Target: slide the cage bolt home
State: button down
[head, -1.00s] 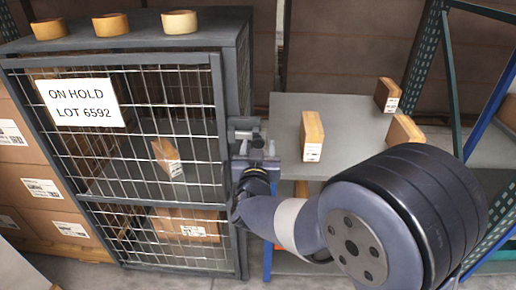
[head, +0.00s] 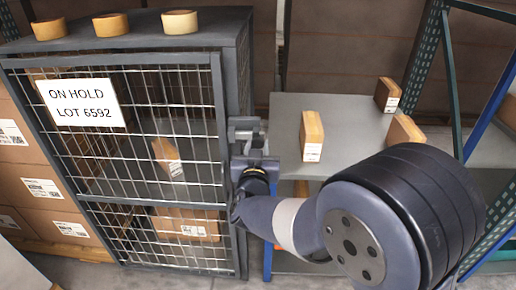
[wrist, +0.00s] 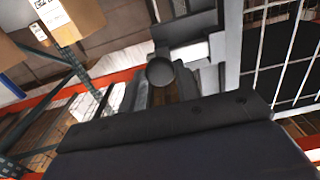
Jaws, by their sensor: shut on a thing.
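The wire cage (head: 232,60) stands at the left in the head view, its mesh door (head: 217,100) looking closed. The cage bolt (head: 243,130) is at the door's right edge, largely hidden by my gripper (head: 255,160). In the wrist view, the bolt's pale bar (wrist: 188,53) shows between dark brackets, with a round dark knob (wrist: 160,73) below it. My gripper (wrist: 163,95) is shut on the bolt's knob, though its fingertips are partly hidden. I cannot tell how far the bar reaches into its keeper.
Three tape rolls (head: 112,24) sit on the cage top. A sign (head: 83,102) reading ON HOLD LOT 6592 hangs on the door. Cartons (head: 45,190) are stacked left.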

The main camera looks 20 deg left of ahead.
aim_at(240, 137)
jog(key=a, duration=0.2)
jog(key=s+a+p, duration=0.1)
jog(key=a, duration=0.1)
jog(key=shift+a, duration=0.35)
jog(key=c, duration=1)
grip_release()
jog(key=shift+s+a, duration=0.1)
jog(key=shift+c, duration=0.2)
jog(key=v, duration=1)
jog(key=shift+s+d, duration=0.25)
jog(key=shift+s, duration=0.1)
